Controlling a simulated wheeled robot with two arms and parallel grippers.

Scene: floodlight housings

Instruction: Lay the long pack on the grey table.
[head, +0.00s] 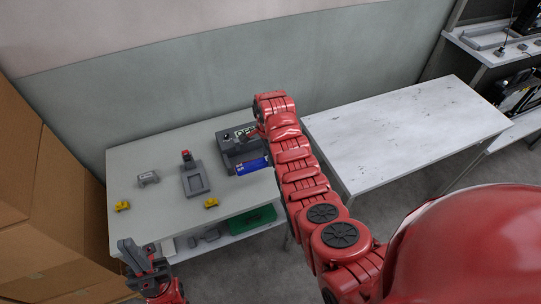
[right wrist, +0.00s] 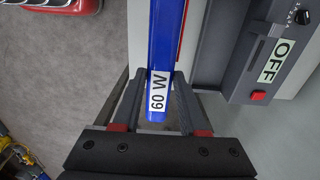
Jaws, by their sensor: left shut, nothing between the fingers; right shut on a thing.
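The long pack is a slim blue bar (head: 254,166) with a white label. In the right wrist view the pack (right wrist: 161,40) runs away from between the fingers, its "60 W" label close to me. My right gripper (right wrist: 160,78) is shut on its near end; in the head view my arm hides this gripper. I cannot tell whether the pack touches the surface below. Two tables show: a pale grey-green one (head: 140,225) on the left, under the pack, and a scuffed whitish-grey one (head: 405,125) on the right. My left gripper (head: 137,256) is shut and empty at the left table's front.
A dark grey device (head: 228,145) with an "OFF" display (right wrist: 277,62) stands beside the pack. A grey fixture (head: 194,180), a small grey block (head: 148,178) and two yellow pieces (head: 122,206) are on the left table. The right table's top is clear. Cardboard boxes (head: 55,200) stand left.

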